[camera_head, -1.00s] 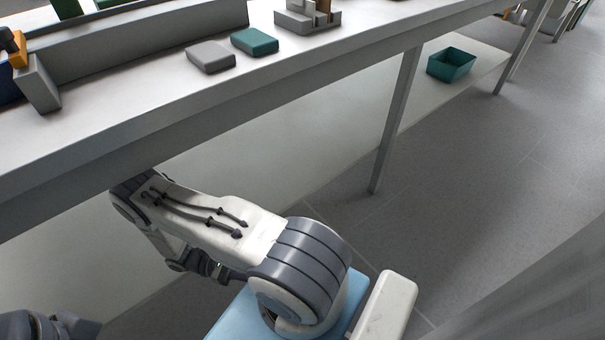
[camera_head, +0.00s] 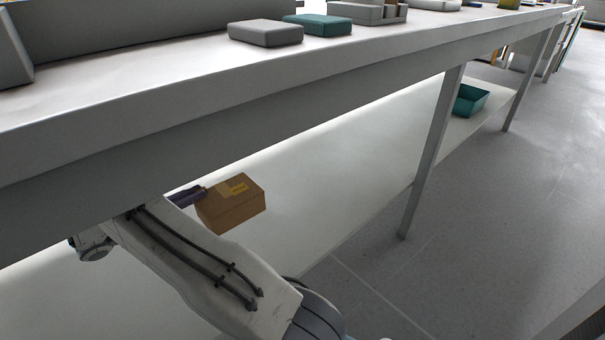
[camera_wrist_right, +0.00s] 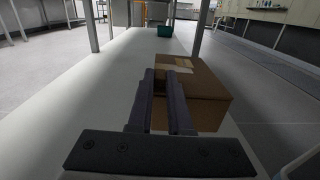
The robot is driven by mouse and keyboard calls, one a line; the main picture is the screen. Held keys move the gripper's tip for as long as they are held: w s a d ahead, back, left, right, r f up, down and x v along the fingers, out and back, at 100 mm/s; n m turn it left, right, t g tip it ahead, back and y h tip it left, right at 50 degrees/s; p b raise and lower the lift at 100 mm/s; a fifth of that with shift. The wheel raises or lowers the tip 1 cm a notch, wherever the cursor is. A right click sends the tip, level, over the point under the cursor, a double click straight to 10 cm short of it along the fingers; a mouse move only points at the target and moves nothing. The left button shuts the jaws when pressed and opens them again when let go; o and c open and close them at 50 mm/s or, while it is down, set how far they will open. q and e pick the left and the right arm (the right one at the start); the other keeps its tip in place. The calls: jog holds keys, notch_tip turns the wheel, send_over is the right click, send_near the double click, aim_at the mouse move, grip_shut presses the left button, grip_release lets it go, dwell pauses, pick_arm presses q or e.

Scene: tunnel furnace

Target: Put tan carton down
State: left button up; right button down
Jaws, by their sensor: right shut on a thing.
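The tan carton (camera_head: 232,206) is a brown box with a yellowish label on top, seen under the table over the white lower shelf. My right gripper (camera_head: 197,194) reaches in from the left and is shut on it. In the right wrist view the carton (camera_wrist_right: 207,88) fills the middle right, and the fingers of the right gripper (camera_wrist_right: 162,75) overlap its near side. I cannot tell whether its underside touches the shelf (camera_head: 330,170). My left gripper is not in view.
The tabletop (camera_head: 150,75) runs above the carton, with a grey block (camera_head: 265,33) and a teal block (camera_head: 318,25) on it. A table leg (camera_head: 430,160) stands to the right. A teal bin (camera_head: 470,100) sits farther along the shelf, which is clear between.

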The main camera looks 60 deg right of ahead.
aim_at(237, 223)
jog(key=s+d+f+b, duration=0.1)
jog(key=s+f+b, duration=0.1)
jog(key=s, duration=0.1)
jog(key=s+f+b, duration=0.2)
jog(key=s+b, duration=0.1)
jog(key=s+d+f+b, duration=0.1)
jog(key=s+f+b, duration=0.1)
jog(key=s+f, duration=0.1)
jog(key=shift+s+d, duration=0.15)
jog(key=shift+d, duration=0.2)
jog(key=shift+s+d+f+b, duration=0.15)
jog(key=shift+s+b, duration=0.3)
notch_tip(237, 223, down, 4)
jog(key=b, duration=0.3)
jog(key=shift+b, duration=0.4)
jog(key=c, duration=0.8)
grip_release()
jog(key=shift+c, duration=0.2)
